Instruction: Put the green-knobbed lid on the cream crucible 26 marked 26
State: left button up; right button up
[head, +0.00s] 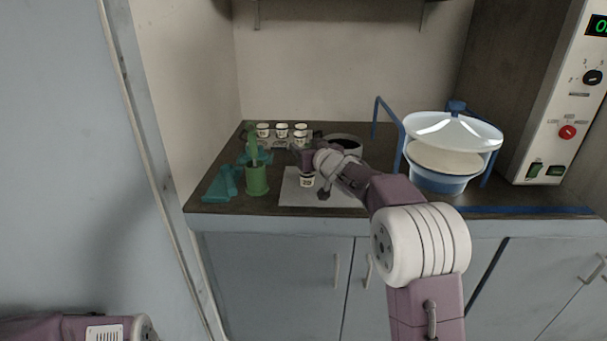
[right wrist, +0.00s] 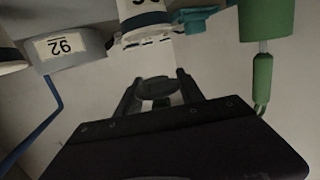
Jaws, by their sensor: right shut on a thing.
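The cream crucible marked 26 (head: 307,181) stands upright on a white sheet on the counter. My right gripper (head: 301,160) is just above and behind this crucible in the head view. In the right wrist view my right gripper (right wrist: 160,92) is shut on a dark grey, round thing (right wrist: 157,84), which looks like the lid. My left gripper is out of view; only part of my left arm shows at lower left.
Several small marked crucibles (head: 282,130) stand behind. A green cup (head: 257,181) holding a brush is left of the sheet (head: 291,195), beside teal pieces (head: 220,186). The sheet's left part is bare.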

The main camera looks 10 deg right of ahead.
jog(key=f+b, duration=0.4)
jog(key=shift+w+a+f, duration=0.15)
jog(key=shift+a+f, duration=0.05)
jog(key=shift+f, duration=0.05)
jog(key=shift+r, duration=0.2)
jog(key=shift+f, duration=0.65)
jog(key=o, duration=1.3)
jog(key=shift+f, duration=0.15)
